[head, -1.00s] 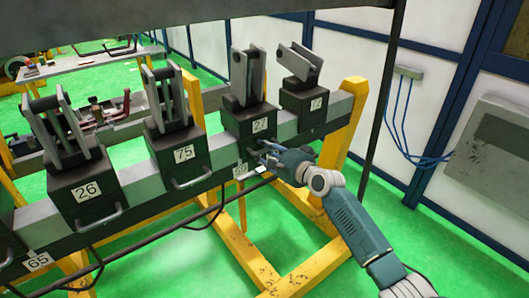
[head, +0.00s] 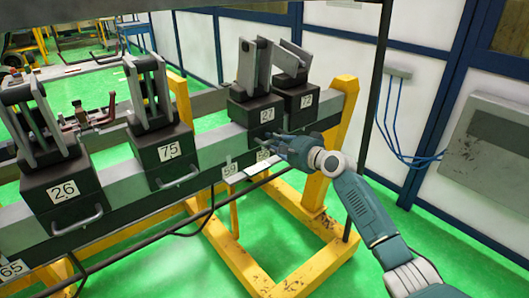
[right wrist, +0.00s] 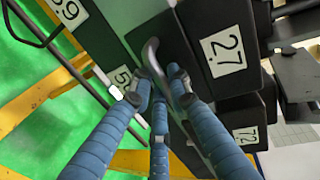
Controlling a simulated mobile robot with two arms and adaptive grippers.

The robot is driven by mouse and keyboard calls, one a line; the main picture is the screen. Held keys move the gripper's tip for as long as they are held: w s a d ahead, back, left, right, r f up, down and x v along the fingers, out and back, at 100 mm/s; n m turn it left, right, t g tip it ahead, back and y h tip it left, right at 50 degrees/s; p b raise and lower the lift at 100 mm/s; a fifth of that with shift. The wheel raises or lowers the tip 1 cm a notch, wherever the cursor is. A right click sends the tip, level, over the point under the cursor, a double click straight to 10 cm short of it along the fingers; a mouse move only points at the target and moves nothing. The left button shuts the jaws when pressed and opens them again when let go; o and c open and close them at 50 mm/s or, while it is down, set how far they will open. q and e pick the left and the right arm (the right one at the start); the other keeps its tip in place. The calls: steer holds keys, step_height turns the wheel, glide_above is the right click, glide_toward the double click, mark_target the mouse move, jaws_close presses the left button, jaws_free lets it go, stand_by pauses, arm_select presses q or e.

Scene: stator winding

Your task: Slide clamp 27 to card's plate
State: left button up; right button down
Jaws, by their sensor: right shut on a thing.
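Clamp 27 (head: 257,112), a dark block with upright grey jaws, sits on the long beam just left of clamp 72 (head: 303,100). In the right wrist view, the 27 label (right wrist: 224,50) is large beside my fingers. My right gripper (head: 270,144) is shut on the grey handle (right wrist: 152,48) of clamp 27. Its fingers partly hide the handle. A plate marked 59 (head: 230,168) is on the beam's front, left of the gripper. Another plate (head: 262,155) is under the gripper, starting with 5 in the right wrist view (right wrist: 122,78); its second digit is hidden. I see no card. My left gripper is out of view.
Clamp 75 (head: 165,148) and clamp 26 (head: 62,190) stand further left on the beam (head: 120,184). A plate marked 65 (head: 13,269) is at far left. Bare beam lies between clamps 75 and 27. A dark bar runs before the beam; a yellow stand (head: 340,110) supports its right end.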

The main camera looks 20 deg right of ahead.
steer(key=shift+s+a, duration=0.1)
steer(key=shift+a, duration=0.25)
steer(key=c, duration=1.7)
jaws_free()
steer(key=shift+a, duration=0.1)
steer(key=shift+r, duration=0.1)
steer(key=shift+s, duration=0.15)
steer(key=v, duration=1.2)
